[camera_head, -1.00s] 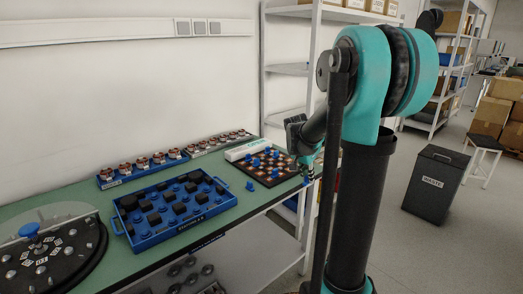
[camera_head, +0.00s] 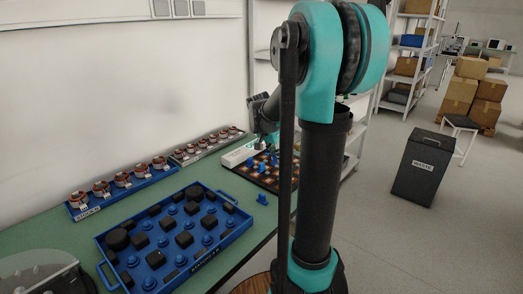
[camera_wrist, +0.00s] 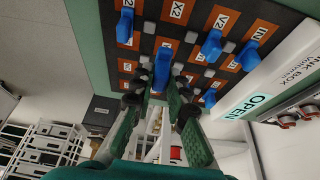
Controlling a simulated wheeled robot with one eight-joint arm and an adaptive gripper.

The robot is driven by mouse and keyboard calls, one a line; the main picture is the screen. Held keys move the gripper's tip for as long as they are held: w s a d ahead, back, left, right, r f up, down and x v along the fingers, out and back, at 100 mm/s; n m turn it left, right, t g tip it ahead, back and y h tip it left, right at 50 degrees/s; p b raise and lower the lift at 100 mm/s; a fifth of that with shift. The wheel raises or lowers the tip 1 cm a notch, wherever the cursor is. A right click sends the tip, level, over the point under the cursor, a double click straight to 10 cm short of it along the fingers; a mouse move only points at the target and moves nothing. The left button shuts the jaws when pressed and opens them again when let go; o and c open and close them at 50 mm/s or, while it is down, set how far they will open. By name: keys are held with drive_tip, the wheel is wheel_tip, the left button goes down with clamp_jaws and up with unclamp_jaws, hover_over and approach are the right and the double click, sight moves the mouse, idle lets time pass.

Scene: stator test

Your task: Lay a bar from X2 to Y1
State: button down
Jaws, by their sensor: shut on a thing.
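The board with orange labelled tiles and small grey blocks shows as a dark checkered board (camera_head: 284,186) at the back of the bench. In the wrist view the X2 tile (camera_wrist: 177,11) is at the top. I cannot make out a Y1 label. My gripper (camera_wrist: 160,92) is shut on a blue bar (camera_wrist: 161,68) over the board; whether the bar touches the board is unclear. Other blue pieces stand on the board: one at left (camera_wrist: 124,27), one near V2 (camera_wrist: 211,45), one near IN1 (camera_wrist: 248,57). In the head view my gripper is mostly hidden.
A white link box (camera_head: 238,156) marked OPEN lies along the board. A loose blue piece (camera_head: 262,199) is on the bench by the board's near corner. A blue tray (camera_head: 240,226) of black and blue parts and racks of copper-coloured parts (camera_head: 123,180) occupy the bench.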

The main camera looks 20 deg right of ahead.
drive_tip(key=shift+w+a+f, duration=0.15)
drive_tip(key=shift+w+a, duration=0.1)
drive_tip(key=shift+w, duration=0.1)
drive_tip(key=shift+f, duration=2.55)
drive_tip(key=shift+s+f, duration=0.1)
drive_tip(key=shift+f, duration=0.35)
drive_tip(key=shift+f, duration=0.2)
drive_tip(key=c, duration=1.4)
unclamp_jaws()
drive_tip(key=v, duration=1.2)
